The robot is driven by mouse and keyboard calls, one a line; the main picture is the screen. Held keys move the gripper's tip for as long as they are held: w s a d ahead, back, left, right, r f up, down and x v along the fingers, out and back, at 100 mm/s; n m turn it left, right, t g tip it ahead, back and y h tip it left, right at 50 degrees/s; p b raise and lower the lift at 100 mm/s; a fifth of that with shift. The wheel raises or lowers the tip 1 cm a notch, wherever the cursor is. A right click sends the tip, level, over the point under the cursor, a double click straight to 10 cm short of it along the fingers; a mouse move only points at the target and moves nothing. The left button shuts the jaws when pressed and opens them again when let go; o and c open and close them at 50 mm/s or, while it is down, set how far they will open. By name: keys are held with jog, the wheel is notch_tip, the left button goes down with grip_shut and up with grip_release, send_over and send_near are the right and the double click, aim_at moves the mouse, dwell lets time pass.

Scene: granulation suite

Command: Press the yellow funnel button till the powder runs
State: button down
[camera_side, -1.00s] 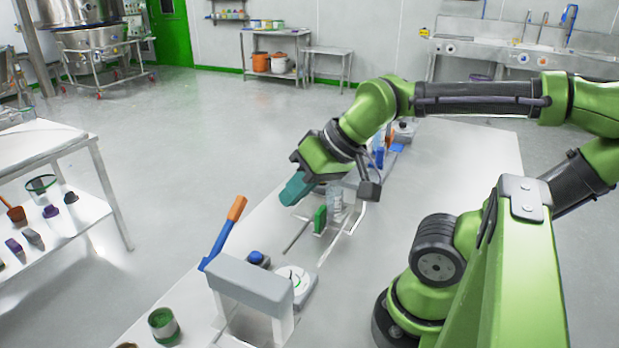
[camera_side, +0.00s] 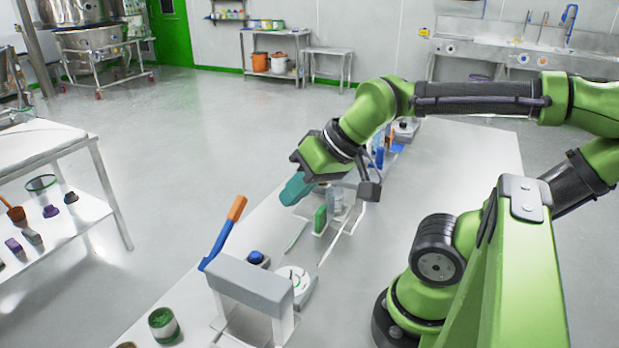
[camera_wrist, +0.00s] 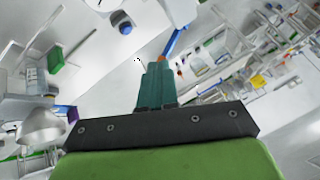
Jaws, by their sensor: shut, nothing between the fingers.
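I cannot make out a yellow funnel button, a funnel or running powder in either view. My gripper (camera_side: 291,196) has teal fingers, shut and empty, pointing down and left in the air above the long white bench. In the wrist view the shut fingertips (camera_wrist: 156,66) show at the centre, with nothing held. A blue knob (camera_side: 257,257) sits beside a white round dial (camera_side: 293,281) on the bench, nearer the camera than my gripper.
A green block (camera_side: 320,219) and a clear bottle (camera_side: 335,201) stand just below my gripper. A side table (camera_side: 40,140) is at left.

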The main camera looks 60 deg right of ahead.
jog(key=w+d+m+g+y, duration=0.1)
jog(key=w+d+m, duration=0.3)
jog(key=w+d, duration=0.3)
jog(key=w+d+m+g+y, duration=0.1)
jog(key=w+d+m, duration=0.35)
jog(key=d, duration=0.55)
jog(key=d+f+m+y, duration=0.1)
jog(key=d+f+m, duration=0.2)
jog(key=d, duration=0.8)
jog(key=d+f+m+t+y, duration=0.1)
jog(key=d+f+m, duration=0.2)
jog(key=d, duration=0.9)
notch_tip(320, 180, down, 4)
jog(key=shift+w+d+r+t, duration=0.2)
jog(key=shift+w+t, duration=0.05)
jog(key=shift+t, duration=0.05)
jog(key=shift+f, duration=0.1)
jog(key=shift+f, duration=4.35)
